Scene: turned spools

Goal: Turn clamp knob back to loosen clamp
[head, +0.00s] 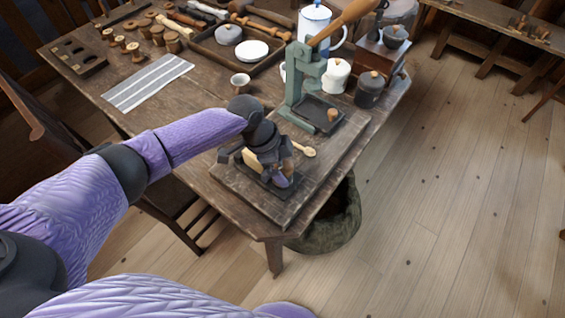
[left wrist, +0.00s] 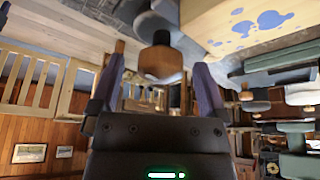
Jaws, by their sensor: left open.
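My left gripper (head: 283,178) reaches down over the near corner of the table. Its two purple fingers are spread apart in the left wrist view (left wrist: 161,85). The round wooden clamp knob (left wrist: 160,63), on a dark stem, shows between the fingers with gaps on both sides. A pale wooden block (left wrist: 250,22) with blue spots lies beside it; in the head view part of the block (head: 252,160) shows at the gripper. The dark base (head: 286,191) under the gripper is partly covered, and the knob is hidden there. My right gripper is out of view.
A green press (head: 297,90) with a long wooden lever stands just behind.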

